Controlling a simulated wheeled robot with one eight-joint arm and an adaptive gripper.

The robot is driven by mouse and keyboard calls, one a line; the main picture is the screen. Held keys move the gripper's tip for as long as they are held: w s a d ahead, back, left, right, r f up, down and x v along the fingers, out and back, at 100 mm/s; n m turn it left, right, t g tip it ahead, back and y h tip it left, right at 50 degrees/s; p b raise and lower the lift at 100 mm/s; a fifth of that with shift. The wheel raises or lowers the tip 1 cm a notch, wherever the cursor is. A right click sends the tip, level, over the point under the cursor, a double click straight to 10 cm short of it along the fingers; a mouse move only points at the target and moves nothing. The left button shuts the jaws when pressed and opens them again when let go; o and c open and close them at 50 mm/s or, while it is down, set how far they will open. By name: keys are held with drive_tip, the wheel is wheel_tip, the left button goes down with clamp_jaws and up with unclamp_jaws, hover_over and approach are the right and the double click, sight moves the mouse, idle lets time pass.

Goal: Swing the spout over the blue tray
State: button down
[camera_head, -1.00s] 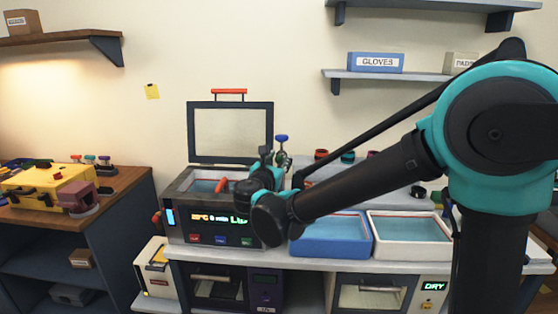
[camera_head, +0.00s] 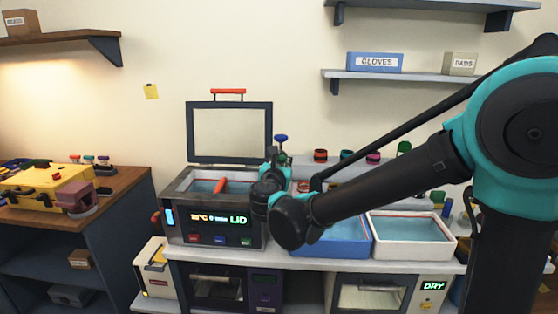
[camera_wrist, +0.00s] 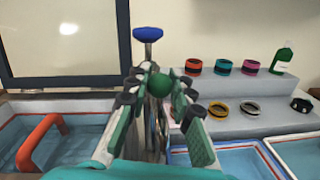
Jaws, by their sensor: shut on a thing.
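The tap stands behind the trays, with a blue knob (camera_wrist: 148,33) on its post; that knob also shows in the head view (camera_head: 281,138). My gripper (camera_wrist: 161,80) is shut on a green ball (camera_wrist: 160,87) just in front of the post. A metal pipe, apparently the spout (camera_wrist: 155,128), shows partly between the fingers; its outlet is hidden. The blue tray (camera_head: 345,252) holds water and lies to the right of my gripper, partly behind my arm. Its edge also shows low in the wrist view (camera_wrist: 180,157).
The cleaner bath (camera_head: 178,205) with a red-handled basket stands left, its lid (camera_head: 230,133) raised behind. A white water tray (camera_head: 412,250) lies right of the blue tray. A grey stepped stand (camera_wrist: 240,123) holds several coloured rings and a green bottle (camera_wrist: 282,58).

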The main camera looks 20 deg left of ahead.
drive_tip(key=w+d+n+g+y, duration=0.6)
drive_tip(key=n+g+y, duration=0.3)
drive_tip(key=y, duration=0.4)
drive_tip(key=shift+w+d+n, duration=0.3)
drive_tip(key=shift+w+n, duration=0.1)
drive_tip(key=shift+n, duration=0.3)
drive_tip(key=c, duration=1.3)
unclamp_jaws()
drive_tip(key=v, duration=1.2)
drive_tip(key=shift+w, duration=0.15)
